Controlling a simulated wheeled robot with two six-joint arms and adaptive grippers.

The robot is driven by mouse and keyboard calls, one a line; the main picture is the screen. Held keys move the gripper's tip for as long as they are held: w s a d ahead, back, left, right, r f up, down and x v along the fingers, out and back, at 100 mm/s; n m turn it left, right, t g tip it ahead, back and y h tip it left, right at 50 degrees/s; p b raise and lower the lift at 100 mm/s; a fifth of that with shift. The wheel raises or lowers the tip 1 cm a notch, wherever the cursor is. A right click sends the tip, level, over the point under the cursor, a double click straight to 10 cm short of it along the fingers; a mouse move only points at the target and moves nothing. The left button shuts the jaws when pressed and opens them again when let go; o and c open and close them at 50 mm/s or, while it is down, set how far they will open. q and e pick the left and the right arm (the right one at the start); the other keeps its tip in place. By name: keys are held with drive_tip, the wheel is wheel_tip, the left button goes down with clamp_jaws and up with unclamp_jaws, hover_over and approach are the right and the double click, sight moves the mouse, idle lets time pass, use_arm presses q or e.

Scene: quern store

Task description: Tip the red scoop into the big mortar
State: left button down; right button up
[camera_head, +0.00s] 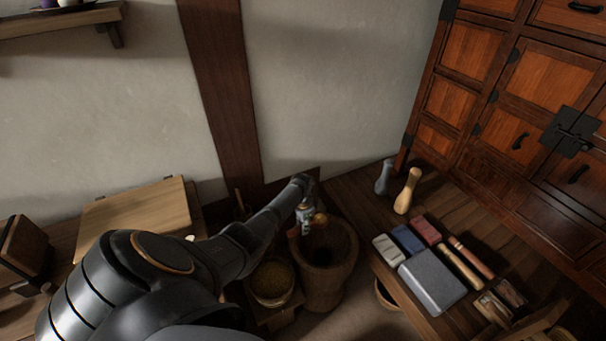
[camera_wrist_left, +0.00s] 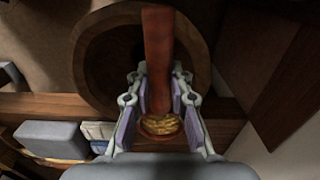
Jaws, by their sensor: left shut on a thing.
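The big mortar (camera_head: 313,279) is a brown wooden vessel with a wide round mouth, standing upright near the middle of the head view. Its rim and dark hollow also show in the left wrist view (camera_wrist_left: 86,62). My left gripper (camera_head: 306,218) is over the far left part of its rim. It is shut on the red scoop (camera_wrist_left: 158,55), whose long red shaft runs between the fingers. Golden grain shows in the scoop's bowl between the fingers in the left wrist view. In the head view the scoop is small and partly hidden by the gripper. My right gripper is not in view.
A tub of grain (camera_head: 272,281) stands close left of the mortar. To the right, a low bench holds a grey stone block (camera_head: 432,281) and several small blocks and rods. A pale wall closes the back.

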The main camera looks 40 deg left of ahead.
use_arm(q)
drive_tip(key=shift+f+t+y+b, duration=0.4)
drive_tip(key=shift+f+y, duration=0.5)
drive_tip(key=shift+f, duration=0.95)
